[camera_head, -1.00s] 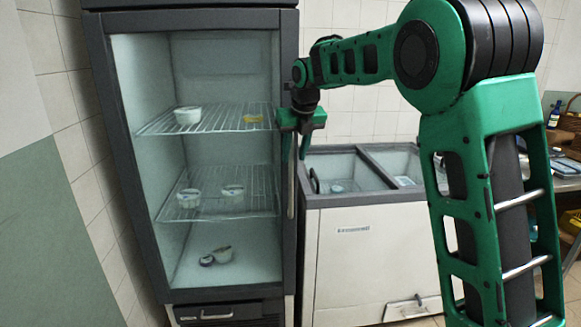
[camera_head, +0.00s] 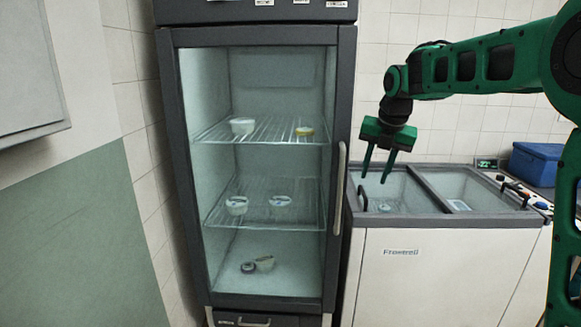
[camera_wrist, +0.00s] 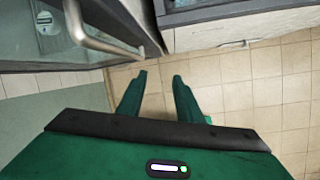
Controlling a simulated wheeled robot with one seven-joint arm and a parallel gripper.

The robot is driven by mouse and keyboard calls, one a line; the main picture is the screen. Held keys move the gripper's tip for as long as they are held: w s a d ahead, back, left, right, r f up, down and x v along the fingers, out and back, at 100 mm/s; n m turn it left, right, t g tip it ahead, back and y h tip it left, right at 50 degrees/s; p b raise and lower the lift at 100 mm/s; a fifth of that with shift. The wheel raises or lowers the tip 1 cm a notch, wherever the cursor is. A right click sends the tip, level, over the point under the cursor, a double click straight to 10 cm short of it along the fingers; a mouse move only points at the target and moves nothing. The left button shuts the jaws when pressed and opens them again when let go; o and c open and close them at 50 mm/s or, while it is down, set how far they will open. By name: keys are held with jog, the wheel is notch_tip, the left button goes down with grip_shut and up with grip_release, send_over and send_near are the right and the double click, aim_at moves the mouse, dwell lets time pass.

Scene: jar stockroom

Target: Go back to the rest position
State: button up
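My green gripper (camera_head: 377,165) hangs pointing down in front of the chest freezer, to the right of the upright fridge's door handle. Its two fingers are apart with nothing between them. In the wrist view the open fingers (camera_wrist: 160,82) point out over bare tiled floor, and the fridge handle shows at upper left.
The upright glass-door fridge (camera_head: 347,80) appears closed, with several small jars on its shelves. The chest freezer (camera_head: 440,285) beside it has a glass top, and a blue box (camera_head: 537,165) stands behind its right end. The tiled floor (camera_wrist: 265,95) below my gripper is clear.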

jog(key=s+d+f+m+g, duration=0.1)
jog(key=s+d+f+m, duration=0.2)
jog(key=s+d+m, duration=0.5)
jog(key=s+d+f+m+g, duration=0.1)
jog(key=s+d+f+m, duration=0.3)
jog(key=s+m, duration=0.8)
jog(key=s+d+f+m+g, duration=0.1)
jog(key=s+f+m, duration=0.3)
jog(key=s+m, duration=0.4)
jog(key=s+d+f+m+g, duration=0.1)
jog(key=s+f+m, duration=0.2)
jog(key=s+m, duration=0.6)
jog(key=s, duration=0.6)
jog(key=shift+s+d+f, duration=0.2)
jog(key=shift+d+f, duration=0.15)
jog(key=shift+w+f, duration=0.25)
jog(key=shift+w, duration=0.4)
jog(key=shift+c, duration=0.2)
